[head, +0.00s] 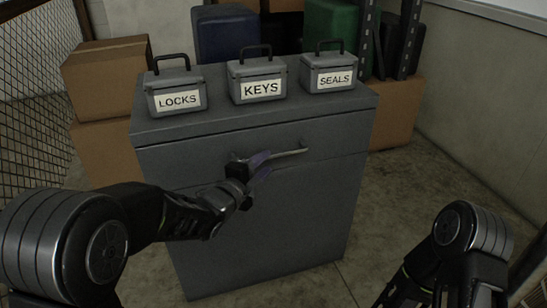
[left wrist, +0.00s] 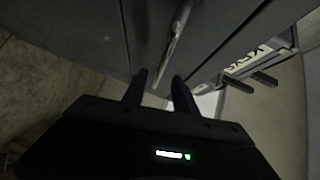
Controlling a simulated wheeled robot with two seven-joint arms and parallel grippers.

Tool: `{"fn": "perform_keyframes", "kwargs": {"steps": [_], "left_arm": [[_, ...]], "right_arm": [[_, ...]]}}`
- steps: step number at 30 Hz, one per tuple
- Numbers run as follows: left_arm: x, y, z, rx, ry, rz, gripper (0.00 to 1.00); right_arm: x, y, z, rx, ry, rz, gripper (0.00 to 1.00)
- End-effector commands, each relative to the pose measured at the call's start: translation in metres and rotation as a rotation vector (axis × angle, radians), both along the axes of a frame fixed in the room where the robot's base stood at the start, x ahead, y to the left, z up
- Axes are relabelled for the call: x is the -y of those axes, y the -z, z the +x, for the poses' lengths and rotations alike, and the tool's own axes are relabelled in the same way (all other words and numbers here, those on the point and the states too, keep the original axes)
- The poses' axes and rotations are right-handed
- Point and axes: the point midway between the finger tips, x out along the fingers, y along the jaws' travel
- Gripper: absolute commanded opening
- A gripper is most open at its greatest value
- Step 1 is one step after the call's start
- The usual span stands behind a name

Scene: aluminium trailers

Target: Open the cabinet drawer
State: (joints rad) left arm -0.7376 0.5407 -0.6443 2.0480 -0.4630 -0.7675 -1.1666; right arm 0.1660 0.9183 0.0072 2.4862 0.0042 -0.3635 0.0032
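The grey cabinet (head: 300,220) stands in front of me, and its drawer front (head: 340,130) sits flush near the top. A bar handle (head: 290,153) runs across the drawer; it also shows in the left wrist view (left wrist: 176,40). My left gripper (head: 262,162) is at the handle's left part and covers that end in the head view. In the left wrist view its two fingers (left wrist: 160,84) are apart, with the handle's near end between or just ahead of the tips. I cannot tell whether they touch it. My right gripper is out of view.
Three labelled grey boxes stand on the cabinet top: LOCKS (head: 175,92), KEYS (head: 257,80) and SEALS (head: 328,72). Cardboard boxes (head: 105,68) and a wire mesh (head: 30,90) are at the left. Open floor (head: 425,175) lies right of the cabinet.

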Motion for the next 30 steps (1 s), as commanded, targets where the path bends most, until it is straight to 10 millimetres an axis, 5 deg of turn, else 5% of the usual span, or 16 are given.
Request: {"fn": "perform_keyframes", "kwargs": {"steps": [10,21,30], "left_arm": [[0.023,0.009,0.045,0.000,0.000,0.001,0.34],[0.027,0.009,0.051,-0.001,0.000,-0.002,0.34],[0.027,0.008,0.051,-0.001,0.000,-0.002,0.10]], "right_arm": [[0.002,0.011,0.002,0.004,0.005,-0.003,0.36],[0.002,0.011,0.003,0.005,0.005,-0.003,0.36],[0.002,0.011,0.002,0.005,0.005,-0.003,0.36]]}}
